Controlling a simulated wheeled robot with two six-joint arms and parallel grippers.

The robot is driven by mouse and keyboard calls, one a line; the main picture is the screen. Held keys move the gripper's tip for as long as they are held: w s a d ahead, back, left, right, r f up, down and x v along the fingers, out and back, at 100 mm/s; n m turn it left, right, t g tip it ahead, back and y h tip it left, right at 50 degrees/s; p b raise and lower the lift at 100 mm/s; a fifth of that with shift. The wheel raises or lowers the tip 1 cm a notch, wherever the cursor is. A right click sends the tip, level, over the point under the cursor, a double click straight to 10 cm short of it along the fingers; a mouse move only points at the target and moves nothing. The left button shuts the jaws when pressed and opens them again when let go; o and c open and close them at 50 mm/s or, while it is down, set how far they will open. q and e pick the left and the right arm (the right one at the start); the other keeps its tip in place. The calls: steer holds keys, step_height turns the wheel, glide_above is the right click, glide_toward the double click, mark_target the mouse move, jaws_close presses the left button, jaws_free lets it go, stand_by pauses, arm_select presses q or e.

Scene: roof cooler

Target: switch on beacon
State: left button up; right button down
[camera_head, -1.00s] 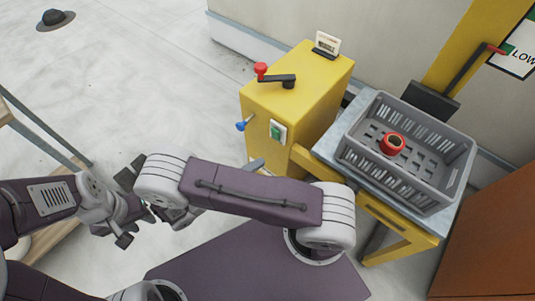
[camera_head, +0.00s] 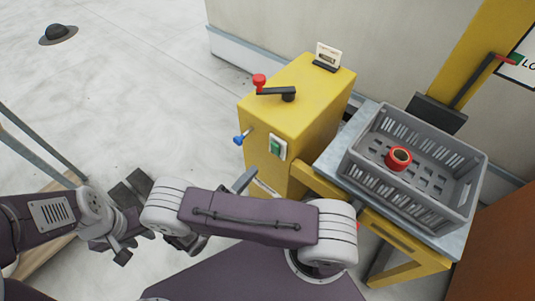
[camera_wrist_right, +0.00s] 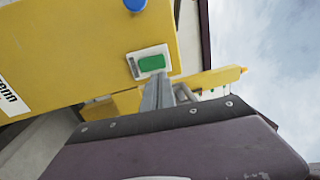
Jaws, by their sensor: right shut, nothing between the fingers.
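A yellow cabinet (camera_head: 312,100) carries a green rocker switch (camera_head: 278,147) in a white frame on its front face. The same switch (camera_wrist_right: 151,63) is near the top centre of the right wrist view. My right gripper (camera_wrist_right: 160,88) points up at it; its grey fingers are together and empty, just below the switch in that picture. I cannot tell whether they touch it. In the head view my right gripper (camera_head: 245,180) shows partly behind its arm, below the switch. My left gripper (camera_head: 125,225) is at lower left, away from the cabinet and partly covered. I recognise no beacon.
A blue knob (camera_head: 241,137) is left of the switch, and a red-knobbed crank (camera_head: 276,91) is on the cabinet top. A grey crate (camera_head: 378,178) holding a red ring (camera_head: 399,158) stands to the right. A dark hat (camera_head: 58,35) lies on open floor.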

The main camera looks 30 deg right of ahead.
mark_target(274, 147)
steer(key=b+x, duration=0.1)
steer(key=x, duration=0.7)
steer(key=shift+d, duration=0.2)
